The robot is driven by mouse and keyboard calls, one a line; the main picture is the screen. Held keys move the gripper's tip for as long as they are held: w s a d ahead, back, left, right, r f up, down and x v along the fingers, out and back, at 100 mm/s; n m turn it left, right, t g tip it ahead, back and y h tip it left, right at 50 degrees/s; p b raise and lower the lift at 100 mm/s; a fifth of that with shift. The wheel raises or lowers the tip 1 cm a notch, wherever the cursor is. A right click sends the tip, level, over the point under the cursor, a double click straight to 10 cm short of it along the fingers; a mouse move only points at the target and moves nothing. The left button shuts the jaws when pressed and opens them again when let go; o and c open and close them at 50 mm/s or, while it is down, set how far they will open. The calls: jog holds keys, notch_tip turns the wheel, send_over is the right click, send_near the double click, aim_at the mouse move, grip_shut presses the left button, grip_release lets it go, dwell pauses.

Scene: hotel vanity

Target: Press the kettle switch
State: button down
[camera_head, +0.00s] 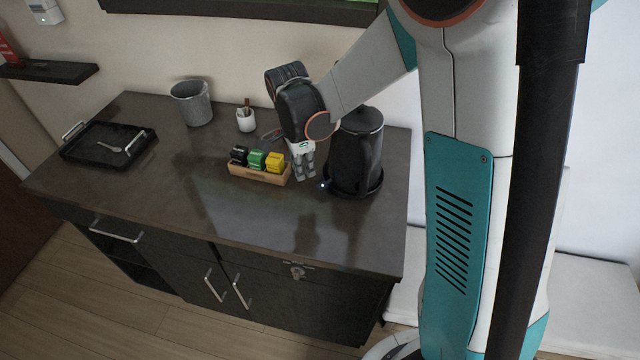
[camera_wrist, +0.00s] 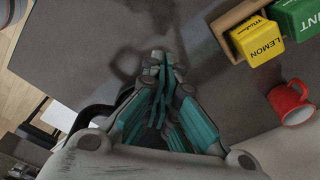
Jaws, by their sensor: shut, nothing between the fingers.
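The black kettle (camera_head: 362,150) stands upright on its round base near the right end of the dark counter. A small bluish-white light (camera_head: 324,186) shows low at the kettle's left front, probably at its switch; the switch's shape is too small to make out. My gripper (camera_head: 308,176) points down just left of the kettle, its fingertips close to the light and low over the counter. I cannot tell whether they touch anything. In the wrist view my gripper (camera_wrist: 160,58) is shut and empty. A dark curved part, perhaps of the kettle, shows beside the left finger there.
A wooden box (camera_head: 258,176) of tea packets stands just left of my gripper; its yellow lemon packet (camera_wrist: 256,42) shows in the wrist view. A red mug (camera_wrist: 289,103) lies nearby. A white cup (camera_head: 245,121), grey bin (camera_head: 192,105) and black tray (camera_head: 80,155) are farther left. The front counter is clear.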

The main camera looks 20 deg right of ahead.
notch_tip(320, 180, up, 7)
jog(key=shift+a, duration=0.35)
dwell(0.4)
jog(key=s+d+r+n+t+b, duration=0.1)
jog(key=s+r+n+t, duration=0.1)
jog(key=s+n, duration=0.6)
jog(key=s+d+r+n+t+y+b, duration=0.1)
jog(key=s+d+r+n+t+b, duration=0.1)
jog(key=s+n+t, duration=0.3)
jog(key=s+r+n, duration=0.1)
jog(key=s+n, duration=0.3)
jog(key=s, duration=0.2)
jog(key=shift+s+d+n, duration=0.15)
jog(key=shift+d+n, duration=0.05)
jog(key=shift+n, duration=0.1)
